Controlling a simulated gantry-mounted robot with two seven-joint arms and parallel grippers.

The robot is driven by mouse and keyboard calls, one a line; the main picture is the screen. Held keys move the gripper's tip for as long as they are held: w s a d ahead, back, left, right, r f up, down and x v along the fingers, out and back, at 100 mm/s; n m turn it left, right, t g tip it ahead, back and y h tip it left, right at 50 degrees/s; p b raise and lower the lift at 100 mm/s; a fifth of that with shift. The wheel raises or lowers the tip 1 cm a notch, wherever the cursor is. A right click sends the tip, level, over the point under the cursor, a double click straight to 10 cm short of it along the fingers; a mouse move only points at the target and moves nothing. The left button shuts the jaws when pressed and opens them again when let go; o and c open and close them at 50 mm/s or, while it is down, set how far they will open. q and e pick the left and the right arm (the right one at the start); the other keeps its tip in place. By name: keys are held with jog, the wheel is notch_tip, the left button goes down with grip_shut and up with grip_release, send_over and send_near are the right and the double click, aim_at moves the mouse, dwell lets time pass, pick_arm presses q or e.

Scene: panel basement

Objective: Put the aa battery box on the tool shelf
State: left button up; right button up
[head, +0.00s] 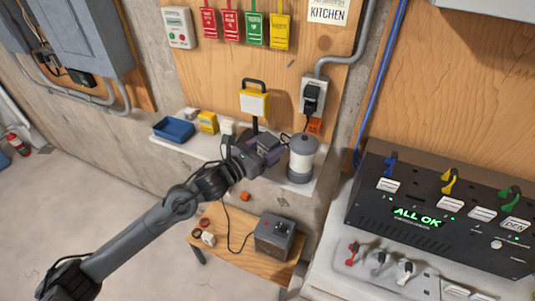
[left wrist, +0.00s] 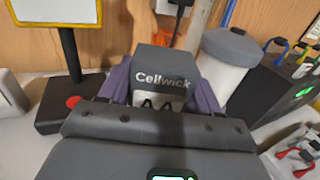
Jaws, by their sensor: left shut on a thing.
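The AA battery box (left wrist: 163,63) is dark grey with a silver lower part and reads "Cellwick" and "AA" in the left wrist view. My left gripper (head: 266,146) is shut on it, with a purple finger on each side. In the head view the gripper is over the tool shelf (head: 204,152), a pale ledge on the wall, and mostly hides the box. I cannot tell whether the box touches the shelf. My right gripper is not in view.
A white-and-grey lantern (head: 301,160) stands right of the gripper, and a yellow work lamp (head: 254,102) behind it. A blue tray (head: 174,129) and a yellow box (head: 208,122) are at the shelf's left. Below is a wooden bench (head: 225,250) with a grey device (head: 274,237).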

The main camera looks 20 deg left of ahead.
pick_arm(q)
notch_tip(320, 180, down, 3)
dwell(0.3)
jog(key=shift+f, duration=0.1)
jog(key=o, duration=1.2)
